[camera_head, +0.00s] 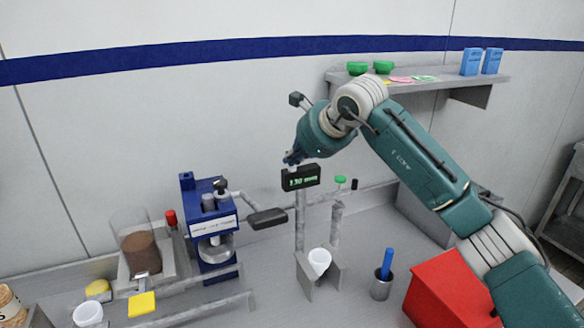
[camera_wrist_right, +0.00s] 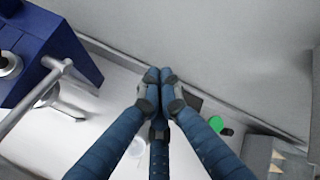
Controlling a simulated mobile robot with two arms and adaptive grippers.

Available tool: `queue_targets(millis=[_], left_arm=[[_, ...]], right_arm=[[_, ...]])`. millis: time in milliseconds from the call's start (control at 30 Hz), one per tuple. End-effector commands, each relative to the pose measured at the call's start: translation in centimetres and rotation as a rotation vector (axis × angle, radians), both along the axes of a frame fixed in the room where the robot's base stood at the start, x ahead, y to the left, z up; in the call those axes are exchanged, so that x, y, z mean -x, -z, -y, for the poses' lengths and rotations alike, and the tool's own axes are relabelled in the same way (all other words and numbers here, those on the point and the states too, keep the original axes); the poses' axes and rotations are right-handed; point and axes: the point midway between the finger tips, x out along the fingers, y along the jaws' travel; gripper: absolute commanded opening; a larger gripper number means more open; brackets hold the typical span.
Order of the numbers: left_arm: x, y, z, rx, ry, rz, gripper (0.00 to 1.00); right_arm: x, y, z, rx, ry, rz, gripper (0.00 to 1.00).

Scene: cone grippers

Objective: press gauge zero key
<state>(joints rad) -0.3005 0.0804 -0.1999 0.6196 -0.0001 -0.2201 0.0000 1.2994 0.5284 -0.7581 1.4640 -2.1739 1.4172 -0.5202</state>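The gauge (camera_head: 301,182) is a small black box with a lit green readout, on top of a grey post at the middle of the bench. My right gripper (camera_head: 292,158) is just above the gauge's top edge, fingers pointing down; I cannot tell whether it touches. In the right wrist view the blue fingers of my right gripper (camera_wrist_right: 159,76) meet at their tips with nothing between them. The fingers hide most of the gauge there, and I cannot make out the zero key in either view. My left gripper is not in view.
A blue press (camera_head: 208,225) with a dark-ended lever stands left of the gauge post. A white cone (camera_head: 319,261) sits in a grey stand below. A red box (camera_head: 450,292) and a cup with a blue stick (camera_head: 381,288) are at right. A shelf (camera_head: 420,82) is above.

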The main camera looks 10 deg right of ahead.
Motion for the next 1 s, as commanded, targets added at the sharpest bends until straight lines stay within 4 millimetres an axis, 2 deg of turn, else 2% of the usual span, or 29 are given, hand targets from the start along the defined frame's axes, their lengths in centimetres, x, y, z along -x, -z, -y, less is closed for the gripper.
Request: queue_targets(millis=[567,1000], left_arm=[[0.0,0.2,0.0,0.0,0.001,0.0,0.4],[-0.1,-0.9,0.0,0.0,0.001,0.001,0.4]], right_arm=[[0.0,0.4,0.0,0.001,-0.001,-0.003,0.0],[0.0,-1.4,0.0,0.001,0.0,-0.003,0.0]])
